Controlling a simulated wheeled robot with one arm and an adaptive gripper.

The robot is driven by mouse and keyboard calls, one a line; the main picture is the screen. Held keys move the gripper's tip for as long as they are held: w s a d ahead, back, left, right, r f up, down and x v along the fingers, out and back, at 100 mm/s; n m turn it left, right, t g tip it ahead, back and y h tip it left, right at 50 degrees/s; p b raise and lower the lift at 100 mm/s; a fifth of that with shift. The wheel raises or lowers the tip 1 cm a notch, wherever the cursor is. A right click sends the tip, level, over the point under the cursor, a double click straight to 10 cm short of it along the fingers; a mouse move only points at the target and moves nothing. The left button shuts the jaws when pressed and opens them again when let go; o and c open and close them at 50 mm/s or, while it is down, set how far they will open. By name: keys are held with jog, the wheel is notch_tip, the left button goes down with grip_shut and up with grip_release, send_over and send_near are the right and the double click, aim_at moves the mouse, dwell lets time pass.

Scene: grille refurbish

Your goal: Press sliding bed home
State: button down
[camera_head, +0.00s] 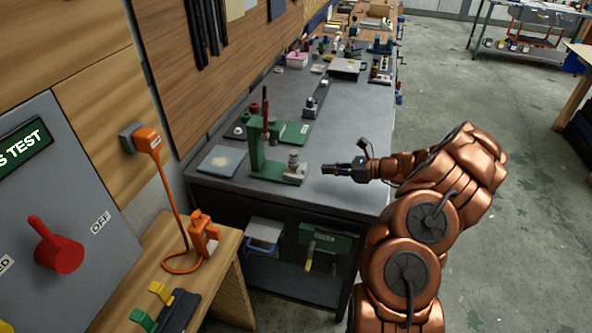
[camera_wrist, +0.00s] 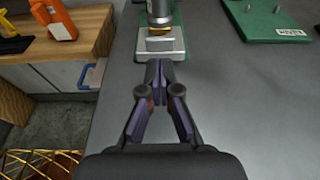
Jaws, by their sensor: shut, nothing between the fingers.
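A green press (camera_head: 258,150) with a red-topped upright stands near the front edge of the dark grey bench. A light grey block, which looks like the sliding bed (camera_head: 293,179), sits at the right end of its green base, with a grey cylindrical part above it. In the wrist view the grey bed (camera_wrist: 172,46) lies just ahead of the fingertips, under a metal cylinder (camera_wrist: 159,12) with a brass-coloured lower part. My gripper (camera_head: 326,169) is shut and empty, to the right of the bed and pointing left at it. In the wrist view the fingertips (camera_wrist: 159,70) appear close to the bed's near edge; contact cannot be told.
A green plate (camera_head: 294,133) with pegs lies behind the press. A pale blue square mat (camera_head: 221,161) lies to its left. An orange device (camera_head: 203,232) stands on the wooden side table.

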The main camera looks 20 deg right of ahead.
aim_at(295, 165)
jog(key=shift+w+a, duration=0.1)
jog(key=shift+b+x, duration=0.55)
jog(key=shift+x, duration=1.2)
jog(key=shift+w+a+b, duration=0.35)
jog(key=shift+w+a, duration=0.85)
jog(key=shift+a, duration=0.25)
jog(key=shift+w+a+b, duration=0.3)
jog(key=shift+w+a, duration=0.95)
jog(key=shift+a, duration=0.15)
jog(key=shift+d, duration=0.1)
jog(key=shift+s+d+p, duration=0.5)
jog(key=shift+s+d, duration=0.85)
jog(key=shift+d, duration=0.15)
jog(key=shift+s+d+p, duration=0.45)
jog(key=shift+s+d, duration=0.85)
jog(key=shift+d, duration=0.2)
